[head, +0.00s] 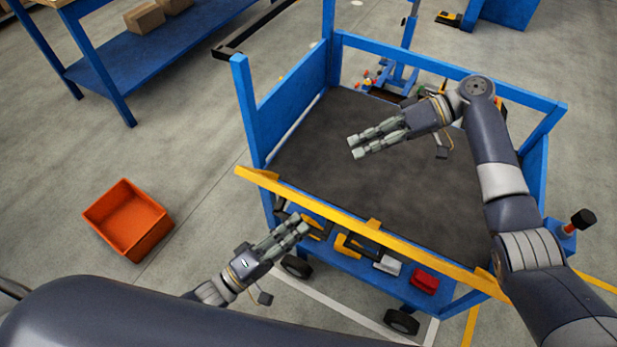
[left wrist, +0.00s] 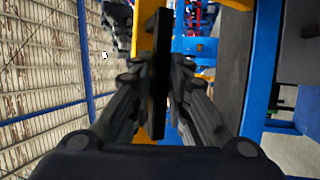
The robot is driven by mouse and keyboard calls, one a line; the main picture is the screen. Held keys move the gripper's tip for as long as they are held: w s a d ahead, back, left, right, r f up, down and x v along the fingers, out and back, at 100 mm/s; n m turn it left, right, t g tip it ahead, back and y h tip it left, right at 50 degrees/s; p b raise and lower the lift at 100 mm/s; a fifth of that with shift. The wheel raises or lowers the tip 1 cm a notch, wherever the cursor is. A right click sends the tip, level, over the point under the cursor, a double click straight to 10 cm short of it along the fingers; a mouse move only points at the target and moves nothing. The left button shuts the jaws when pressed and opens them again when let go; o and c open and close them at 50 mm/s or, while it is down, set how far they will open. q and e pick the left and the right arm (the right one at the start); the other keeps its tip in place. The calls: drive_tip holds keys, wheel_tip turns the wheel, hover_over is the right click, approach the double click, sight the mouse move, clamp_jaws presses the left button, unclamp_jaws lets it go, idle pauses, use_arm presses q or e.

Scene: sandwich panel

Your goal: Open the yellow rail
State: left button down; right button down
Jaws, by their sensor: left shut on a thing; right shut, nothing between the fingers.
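The yellow rail (head: 330,214) runs across the near side of the blue cart (head: 243,105), above its dark deck. My left gripper (head: 303,223) is at the near side of the rail, left of its middle. In the left wrist view the fingers are closed on a black handle bar (left wrist: 160,75), with the yellow rail (left wrist: 143,30) just behind it. In the head view the gripped part of the handle is hidden by the fingers. My right gripper (head: 355,147) is shut and empty above the cart deck, apart from the rail.
A lower shelf under the rail holds a red box (head: 424,280) and a light grey box (head: 387,265). An orange bin (head: 128,219) stands on the floor at left. A blue table (head: 150,48) is at upper left. The deck (head: 330,150) is bare.

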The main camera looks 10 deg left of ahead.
use_arm(q)
drive_tip(key=shift+f, duration=0.4)
use_arm(e)
drive_tip(key=s+a+f, duration=0.5)
drive_tip(key=s+a, duration=0.2)
drive_tip(key=a, duration=0.3)
drive_tip(key=shift+f+g, duration=0.3)
drive_tip(key=shift+f, duration=0.05)
drive_tip(key=shift+s+a, duration=0.1)
